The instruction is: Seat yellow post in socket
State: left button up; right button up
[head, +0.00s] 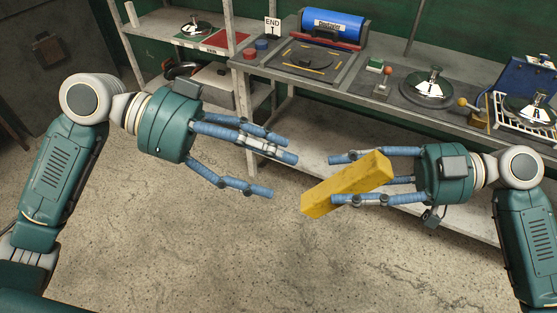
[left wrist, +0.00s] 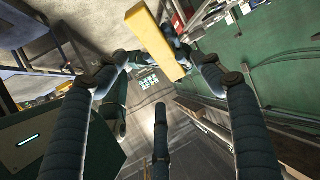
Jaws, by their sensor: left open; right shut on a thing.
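The yellow post (head: 347,183) is a thick rectangular bar. My right gripper (head: 335,180) is shut on it and holds it tilted in the air, its lower end pointing left. My left gripper (head: 284,175) is open and empty, its blue fingers pointing right toward the post with a gap between. In the left wrist view the yellow post (left wrist: 157,44) shows at the top, beyond the spread left fingers. I cannot make out which thing is the socket.
A grey workbench (head: 400,103) runs along the back. It bears a blue roller machine (head: 332,23), a silver domed lid (head: 427,88), a yellow-knobbed lever (head: 463,102) and a dish rack (head: 520,125). A shelf (head: 150,22) stands at the left. The floor below the grippers is clear.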

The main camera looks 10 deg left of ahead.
aim_at(336, 185)
pick_arm(q)
jog(key=x, duration=1.2)
jog(key=shift+s, duration=0.1)
jog(key=c, duration=1.4)
jog(key=shift+c, duration=0.7)
pick_arm(e)
jog(key=o, duration=1.5)
